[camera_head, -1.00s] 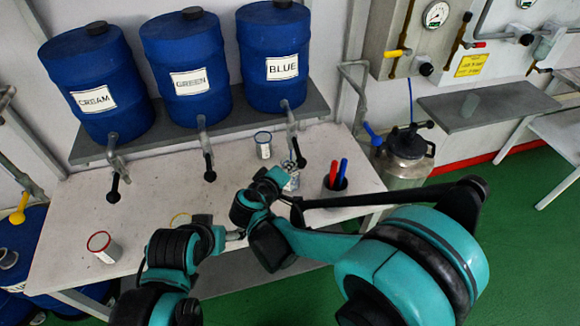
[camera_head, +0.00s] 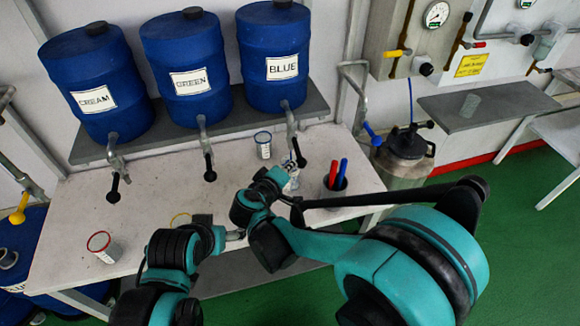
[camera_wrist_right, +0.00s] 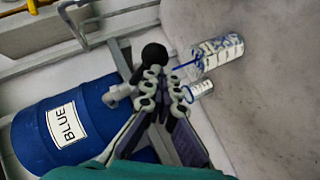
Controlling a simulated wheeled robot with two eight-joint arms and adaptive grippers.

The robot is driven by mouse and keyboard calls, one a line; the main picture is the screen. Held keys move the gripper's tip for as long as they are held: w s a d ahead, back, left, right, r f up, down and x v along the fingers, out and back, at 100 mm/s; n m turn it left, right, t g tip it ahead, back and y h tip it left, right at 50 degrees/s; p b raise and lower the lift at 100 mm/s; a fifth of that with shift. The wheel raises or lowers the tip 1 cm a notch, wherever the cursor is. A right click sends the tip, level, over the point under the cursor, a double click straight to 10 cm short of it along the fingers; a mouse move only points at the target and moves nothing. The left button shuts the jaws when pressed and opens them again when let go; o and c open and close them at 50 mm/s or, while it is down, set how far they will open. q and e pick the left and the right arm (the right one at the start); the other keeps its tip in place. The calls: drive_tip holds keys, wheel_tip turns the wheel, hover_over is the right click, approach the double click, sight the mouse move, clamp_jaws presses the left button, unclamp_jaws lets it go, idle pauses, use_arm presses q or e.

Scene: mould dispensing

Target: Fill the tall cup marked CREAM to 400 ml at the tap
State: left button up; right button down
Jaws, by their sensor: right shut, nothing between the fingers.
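No cup in view has a legible CREAM mark. The CREAM barrel (camera_head: 88,75) stands at the left of the shelf, with its tap (camera_head: 115,160) over the table. A clear cup with blue marks (camera_wrist_right: 222,52) stands by the BLUE tap (camera_head: 291,128). A thin blue streak reaches this cup in the right wrist view; I cannot tell if it is liquid. My right gripper (camera_wrist_right: 165,76) is shut and empty beside the tap's black knob (camera_wrist_right: 154,55); contact is unclear. My left arm (camera_head: 170,250) shows at the bottom; its fingers cannot be made out.
A holder (camera_head: 335,185) with red and blue pens stands right of my right gripper. The table's middle left is free.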

use_arm(q)
drive_tip(key=shift+r, duration=0.1)
use_arm(e)
drive_tip(key=shift+r, duration=0.15)
use_arm(q)
drive_tip(key=shift+r+p, duration=0.5)
drive_tip(key=shift+p, duration=0.1)
use_arm(e)
drive_tip(key=shift+r, duration=0.75)
